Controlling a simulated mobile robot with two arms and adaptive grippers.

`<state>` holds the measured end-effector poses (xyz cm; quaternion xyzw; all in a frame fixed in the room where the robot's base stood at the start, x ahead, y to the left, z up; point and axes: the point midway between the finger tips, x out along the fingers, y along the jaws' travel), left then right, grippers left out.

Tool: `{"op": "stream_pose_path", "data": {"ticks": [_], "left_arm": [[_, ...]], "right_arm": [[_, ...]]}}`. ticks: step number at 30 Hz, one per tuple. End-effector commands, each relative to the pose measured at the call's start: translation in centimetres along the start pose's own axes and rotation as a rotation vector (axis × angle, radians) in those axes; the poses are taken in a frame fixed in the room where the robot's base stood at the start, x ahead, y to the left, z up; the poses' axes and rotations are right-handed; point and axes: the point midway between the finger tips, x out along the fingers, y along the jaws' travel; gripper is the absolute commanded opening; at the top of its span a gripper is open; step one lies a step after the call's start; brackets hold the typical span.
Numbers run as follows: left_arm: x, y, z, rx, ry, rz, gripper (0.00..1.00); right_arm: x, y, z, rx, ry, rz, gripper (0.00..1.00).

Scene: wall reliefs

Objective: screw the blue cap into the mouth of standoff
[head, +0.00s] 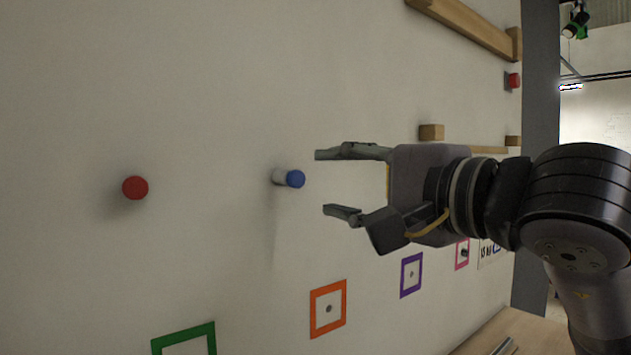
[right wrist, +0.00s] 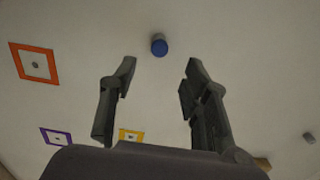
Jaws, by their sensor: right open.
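The blue cap (head: 296,179) sits at the outer end of the pale standoff (head: 279,177), which sticks out from the wall. I cannot tell how far the cap is screwed in. My right gripper (head: 330,183) is open and empty, just to the right of the cap and apart from it, with its fingers pointing toward it. In the right wrist view the blue cap (right wrist: 159,47) shows beyond the two open fingertips (right wrist: 160,68), roughly midway between them. My left gripper is not in view.
A red round knob (head: 135,188) is on the wall at left. Green (head: 184,336), orange (head: 328,309) and purple (head: 411,275) frames lie along the lower wall. Wooden blocks (head: 432,132) and a long wooden rail (head: 465,27) stick out at upper right.

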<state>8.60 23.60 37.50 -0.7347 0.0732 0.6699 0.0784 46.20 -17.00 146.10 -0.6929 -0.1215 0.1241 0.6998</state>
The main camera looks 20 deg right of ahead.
Motion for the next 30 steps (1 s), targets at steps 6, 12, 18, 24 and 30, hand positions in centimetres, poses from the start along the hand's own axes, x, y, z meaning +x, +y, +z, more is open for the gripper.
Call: {"op": "stream_pose_path", "data": {"ticks": [6,12,18,24,30], "left_arm": [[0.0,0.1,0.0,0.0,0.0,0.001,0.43],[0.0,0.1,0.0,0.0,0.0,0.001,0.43],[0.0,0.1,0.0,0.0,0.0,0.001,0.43],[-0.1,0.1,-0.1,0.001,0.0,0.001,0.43],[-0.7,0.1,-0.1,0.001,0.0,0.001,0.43]], "right_arm": [[-3.5,-0.1,-0.1,-0.001,0.002,-0.002,0.43],[-4.5,0.1,0.0,-0.001,0.0,0.001,0.43],[-4.6,0.1,0.0,-0.001,0.0,0.001,0.43],[-4.4,0.1,0.8,-0.001,-0.032,0.009,0.37],[-4.3,0.9,6.1,0.012,-0.271,0.058,0.37]]}}
